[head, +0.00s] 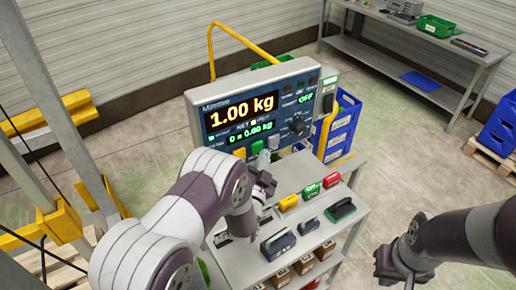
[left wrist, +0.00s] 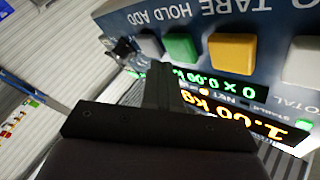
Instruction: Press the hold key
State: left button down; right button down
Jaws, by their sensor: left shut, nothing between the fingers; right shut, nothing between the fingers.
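The weighing indicator (head: 262,108) is a grey box with a lit display reading 1.00 kg and a row of coloured keys below. In the left wrist view the panel is upside down. My left gripper (head: 264,160) is shut and empty, in front of the lower key row. In the left wrist view its fingertips (left wrist: 158,68) are close to the grey key; contact cannot be told. My right gripper (head: 387,277) is shut and empty, away from the panel.
A workbench (head: 400,65) is at the back right. Floor between cart and bench is open.

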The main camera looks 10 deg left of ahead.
pick_arm(q)
jog(key=s+d, duration=0.3)
jog(key=shift+s+d, duration=0.25)
jog(key=shift+s, duration=0.05)
dwell(0.8)
